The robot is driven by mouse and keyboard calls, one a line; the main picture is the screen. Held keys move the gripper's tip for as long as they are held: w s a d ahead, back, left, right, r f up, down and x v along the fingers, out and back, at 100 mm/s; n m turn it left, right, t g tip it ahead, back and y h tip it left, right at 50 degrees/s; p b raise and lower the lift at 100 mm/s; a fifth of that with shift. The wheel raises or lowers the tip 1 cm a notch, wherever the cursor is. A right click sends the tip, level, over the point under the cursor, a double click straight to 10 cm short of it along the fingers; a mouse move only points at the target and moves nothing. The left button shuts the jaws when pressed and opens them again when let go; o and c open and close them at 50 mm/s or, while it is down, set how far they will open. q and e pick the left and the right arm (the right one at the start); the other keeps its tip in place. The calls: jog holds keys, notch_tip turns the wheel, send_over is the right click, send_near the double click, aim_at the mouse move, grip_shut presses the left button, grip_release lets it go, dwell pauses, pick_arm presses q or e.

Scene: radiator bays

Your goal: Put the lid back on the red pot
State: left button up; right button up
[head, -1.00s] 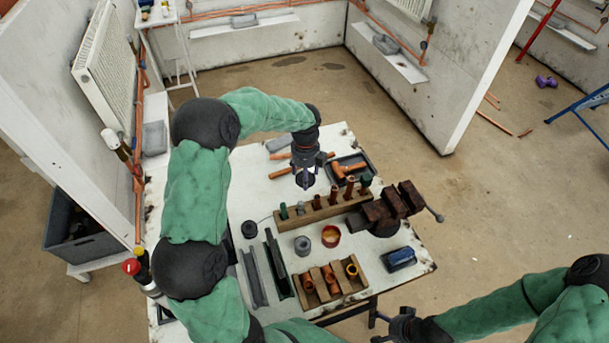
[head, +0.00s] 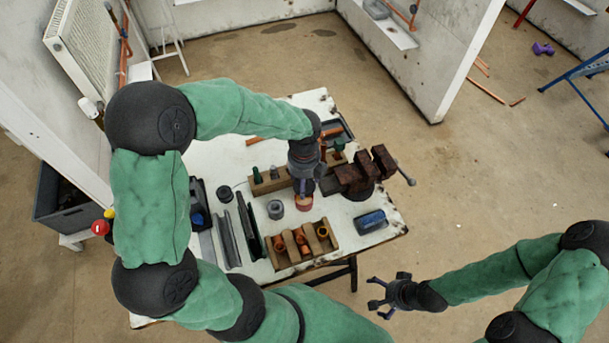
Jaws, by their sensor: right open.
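The red pot (head: 304,204) stands on the white workbench (head: 334,212), partly hidden by my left gripper. My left gripper (head: 303,192) points down right over the pot, its fingertips at or just above the rim. I cannot tell whether its fingers are open or shut, or whether they hold something. I cannot clearly make out a lid; a small black round piece (head: 225,194) lies at the left of the bench, and I cannot tell if it is the lid. My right gripper (head: 377,304) is open and empty, off the bench's front right.
A grey cylinder (head: 275,209) stands left of the pot. A wooden rack (head: 284,182) and a rusty vise (head: 364,176) are behind. A wooden box of copper fittings (head: 300,249) is in front. A blue object (head: 370,221) lies to the right.

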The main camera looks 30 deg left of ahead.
pick_arm(q)
jog(key=shift+f+b, duration=2)
jog(key=shift+f, duration=0.1)
jog(key=shift+f+b, duration=0.4)
jog(key=shift+f, duration=0.5)
jog(key=shift+p, duration=0.55)
jog(key=shift+f, duration=0.15)
jog(key=shift+p, duration=0.45)
dwell(0.5)
jog(key=o, duration=0.9)
